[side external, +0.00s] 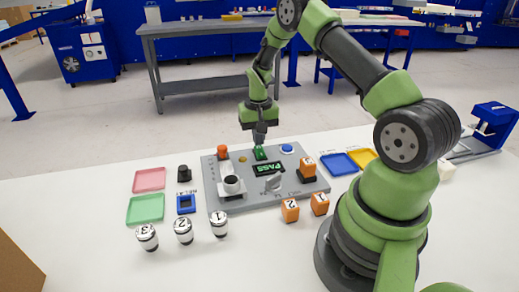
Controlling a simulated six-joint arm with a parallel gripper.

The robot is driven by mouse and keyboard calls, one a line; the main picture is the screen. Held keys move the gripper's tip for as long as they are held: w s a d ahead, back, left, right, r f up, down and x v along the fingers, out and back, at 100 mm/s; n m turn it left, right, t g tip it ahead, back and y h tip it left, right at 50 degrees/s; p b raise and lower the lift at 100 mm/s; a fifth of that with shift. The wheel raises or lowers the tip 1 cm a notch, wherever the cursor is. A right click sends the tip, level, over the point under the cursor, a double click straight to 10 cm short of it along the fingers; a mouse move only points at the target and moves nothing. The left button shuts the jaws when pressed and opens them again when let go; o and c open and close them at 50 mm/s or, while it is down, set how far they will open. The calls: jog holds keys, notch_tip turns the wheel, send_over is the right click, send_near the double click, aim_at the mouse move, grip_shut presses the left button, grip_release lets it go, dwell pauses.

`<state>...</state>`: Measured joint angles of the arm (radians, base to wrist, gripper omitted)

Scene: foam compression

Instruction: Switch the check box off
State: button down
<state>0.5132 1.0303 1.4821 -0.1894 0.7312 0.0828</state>
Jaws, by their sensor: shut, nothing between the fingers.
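The check box (217,170) is a flat grey panel in the middle of the white table. Its small display (269,168) reads PASS in green. A green switch (260,154) sits near the panel's back edge, behind the display. My gripper (260,141) points straight down just above this switch, its fingers shut and empty. I cannot tell whether the fingertips touch the switch. The panel also carries an orange knob (222,151), a small yellow button (242,159), a blue button (287,149), a silver knob (274,183) and a white fixture with a dark ring (232,184).
An orange cube (307,163) sits on a black socket at the panel's right. Two orange cubes (290,210) and numbered white cylinders (183,231) stand in front. Pink (149,179) and green (145,209) trays lie left, blue (338,164) and yellow (363,157) trays right.

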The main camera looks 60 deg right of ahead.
jog(key=shift+f, duration=0.7)
dwell(0.3)
jog(key=shift+r, duration=3.55)
jog(key=shift+r, duration=0.1)
jog(key=s+a+r+n+t, duration=0.1)
jog(key=s+a+r+t, duration=0.1)
jog(key=a+r, duration=0.45)
jog(key=s+a+r+n+t, duration=0.1)
jog(key=a+r, duration=0.3)
jog(key=r, duration=0.5)
jog(key=s+a+r+n+t+y, duration=0.1)
jog(key=s+a+r+t, duration=0.1)
jog(key=s+a, duration=0.3)
jog(key=s+a+r+n+t+y, duration=0.1)
jog(key=s+a, duration=0.4)
jog(key=s, duration=0.5)
notch_tip(320, 180, up, 2)
jog(key=shift+a+r+n+t, duration=0.1)
jog(key=shift+a+n+t, duration=0.2)
jog(key=shift+n+t, duration=0.25)
